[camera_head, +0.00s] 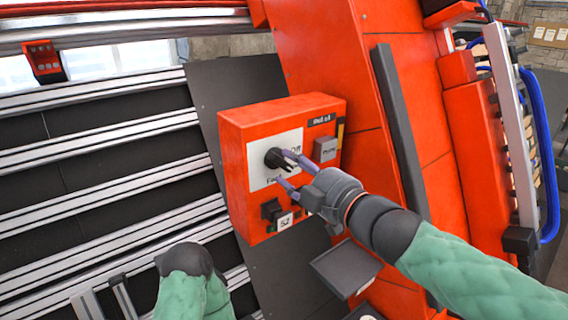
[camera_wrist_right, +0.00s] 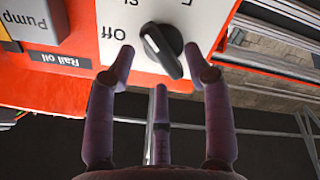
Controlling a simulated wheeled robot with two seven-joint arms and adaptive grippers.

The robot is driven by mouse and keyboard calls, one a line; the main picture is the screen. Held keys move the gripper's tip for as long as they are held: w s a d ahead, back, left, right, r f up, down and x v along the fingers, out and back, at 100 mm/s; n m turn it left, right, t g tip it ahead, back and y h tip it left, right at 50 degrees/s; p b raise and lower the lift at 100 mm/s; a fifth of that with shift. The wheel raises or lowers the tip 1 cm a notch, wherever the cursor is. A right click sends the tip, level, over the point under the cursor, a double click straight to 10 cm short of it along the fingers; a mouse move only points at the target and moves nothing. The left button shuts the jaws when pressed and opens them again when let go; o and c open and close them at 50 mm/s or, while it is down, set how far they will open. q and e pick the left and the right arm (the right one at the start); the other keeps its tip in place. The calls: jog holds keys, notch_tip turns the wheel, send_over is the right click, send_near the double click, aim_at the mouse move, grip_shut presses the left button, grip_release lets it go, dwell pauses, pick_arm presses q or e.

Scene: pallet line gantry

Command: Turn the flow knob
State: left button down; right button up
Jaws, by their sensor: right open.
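The flow knob is a black rotary knob (camera_head: 276,158) on a white label plate (camera_head: 262,177) on the front of a red control box (camera_head: 234,150). In the right wrist view the knob (camera_wrist_right: 162,45) has a raised grip with a white mark, and the "Off" print lies beside it. My right gripper (camera_head: 283,167) is open at the knob. In the wrist view its fingertips (camera_wrist_right: 158,54) lie on either side of the knob, with a third finger below. I cannot tell whether they touch it.
A grey "Pump" button (camera_head: 325,149) sits right of the knob, and a black switch (camera_head: 271,209) below it. A dark grey tray (camera_head: 346,268) juts out under the box. A red column (camera_head: 318,60) rises behind, with silver rails (camera_head: 100,187) at left.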

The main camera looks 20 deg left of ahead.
aim_at(285, 162)
jog(key=shift+x, duration=1.15)
jog(key=shift+w+a+r, duration=0.1)
jog(key=shift+w+a, duration=0.15)
jog(key=shift+a, duration=0.15)
jog(key=shift+s+d, duration=0.1)
grip_shut()
